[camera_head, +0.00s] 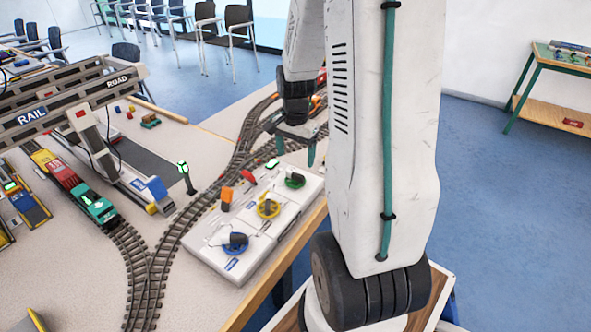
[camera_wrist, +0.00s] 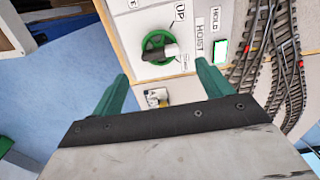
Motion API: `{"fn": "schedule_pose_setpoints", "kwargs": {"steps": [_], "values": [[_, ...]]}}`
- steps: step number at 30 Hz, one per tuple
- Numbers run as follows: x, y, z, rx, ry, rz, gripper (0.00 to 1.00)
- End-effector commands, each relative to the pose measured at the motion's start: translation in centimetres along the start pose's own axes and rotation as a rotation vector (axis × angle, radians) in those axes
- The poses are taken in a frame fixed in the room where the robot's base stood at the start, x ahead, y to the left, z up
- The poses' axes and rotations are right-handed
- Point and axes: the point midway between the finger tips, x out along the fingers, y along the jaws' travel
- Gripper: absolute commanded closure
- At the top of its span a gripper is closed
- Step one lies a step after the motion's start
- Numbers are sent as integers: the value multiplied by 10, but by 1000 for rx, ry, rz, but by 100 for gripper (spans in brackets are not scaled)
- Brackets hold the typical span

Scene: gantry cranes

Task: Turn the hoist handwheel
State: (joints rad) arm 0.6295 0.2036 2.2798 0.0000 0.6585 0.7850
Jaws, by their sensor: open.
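The green hoist handwheel (camera_wrist: 149,41) shows ahead of my fingers in the wrist view, and at the far end of the control panel (camera_head: 262,246) in the head view (camera_head: 295,181). My gripper (camera_head: 297,150) has green fingers spread apart with nothing between them. It is above the panel's far end, apart from the wheel. In the wrist view my gripper (camera_wrist: 162,72) frames the wheel's near side.
A yellow handwheel (camera_head: 268,208) and a blue handwheel (camera_head: 236,243) sit on the same panel, with an orange lever (camera_head: 226,197) and a red lever (camera_head: 248,177) beside them. Curved rail track (camera_head: 180,225) runs along the panel's left. A gantry crane (camera_head: 75,95) stands at left.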

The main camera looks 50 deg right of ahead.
Motion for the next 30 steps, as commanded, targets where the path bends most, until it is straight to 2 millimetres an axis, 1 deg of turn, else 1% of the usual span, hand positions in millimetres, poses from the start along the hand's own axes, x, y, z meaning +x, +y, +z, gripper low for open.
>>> {"fn": "schedule_pose_setpoints", "kwargs": {"steps": [1,6,10,15,22,23,24,26,27,30], "values": [[10,1,1,-1,-4,4,22],[37,1,1,-2,-3,3,22],[54,0,0,-3,-2,2,22],[63,0,0,-4,0,0,22],[63,0,0,-4,1,-1,22],[63,0,0,-4,0,0,27],[63,0,0,-4,0,0,38],[63,0,0,-4,0,0,55],[63,0,0,-4,0,0,66],[63,0,0,-4,0,0,67]]}}
